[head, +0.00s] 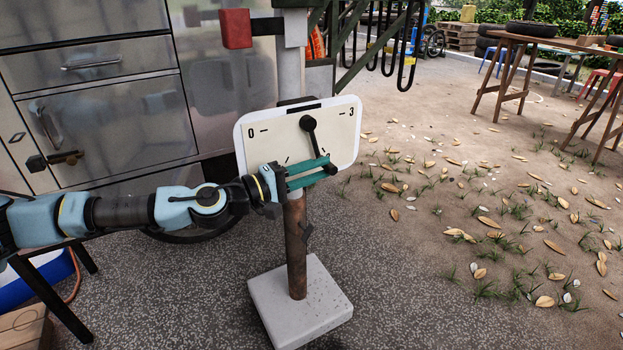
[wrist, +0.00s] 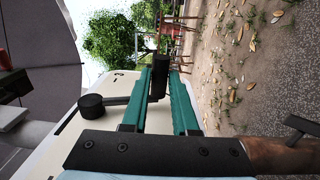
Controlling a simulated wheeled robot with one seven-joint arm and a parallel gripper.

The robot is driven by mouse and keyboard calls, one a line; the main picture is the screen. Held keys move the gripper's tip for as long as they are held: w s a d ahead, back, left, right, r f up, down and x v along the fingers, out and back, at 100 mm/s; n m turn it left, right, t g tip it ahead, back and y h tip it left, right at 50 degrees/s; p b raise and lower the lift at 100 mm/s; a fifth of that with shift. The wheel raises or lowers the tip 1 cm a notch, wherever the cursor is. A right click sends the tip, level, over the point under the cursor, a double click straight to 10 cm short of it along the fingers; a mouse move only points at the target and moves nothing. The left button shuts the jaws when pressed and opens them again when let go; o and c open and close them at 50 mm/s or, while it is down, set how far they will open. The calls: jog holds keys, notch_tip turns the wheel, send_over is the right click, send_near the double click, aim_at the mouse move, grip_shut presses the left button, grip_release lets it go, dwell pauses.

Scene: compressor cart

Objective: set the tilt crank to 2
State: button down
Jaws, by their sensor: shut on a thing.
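The tilt crank (head: 312,138) is a black lever on a white dial plate (head: 345,140). Its round hub sits at the plate's upper middle and its arm points down and slightly right. The plate shows 0 at left and 3 at right; other numbers are hidden behind my gripper. My gripper (head: 326,164), with teal fingers, reaches in from the left across the lower plate and is shut on the crank's dark handle. In the wrist view, the handle (wrist: 163,68) is between the fingertips of my gripper (wrist: 162,72), and the hub (wrist: 91,105) is at left.
The plate stands on a rusty post (head: 296,245) with a pale square base (head: 300,303). Steel cabinets (head: 110,110) stand behind at left, with a red box (head: 236,28) above. Paved ground and leaf-strewn dirt (head: 440,200) lie open at right.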

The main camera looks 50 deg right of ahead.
aim_at(329, 169)
jog(key=shift+s+d+f+b, duration=0.25)
jog(key=shift+s+d+f, duration=0.05)
jog(key=shift+d, duration=0.35)
jog(key=shift+s+d+f+b, duration=0.25)
jog(key=shift+s+d+f, duration=0.05)
jog(key=shift+d, duration=0.35)
jog(key=c, duration=1)
grip_release()
jog(key=shift+d, duration=0.1)
jog(key=o, duration=0.3)
jog(key=shift+r, duration=0.1)
jog(key=shift+r, duration=0.15)
jog(key=v, duration=1.1)
jog(key=shift+d, duration=0.1)
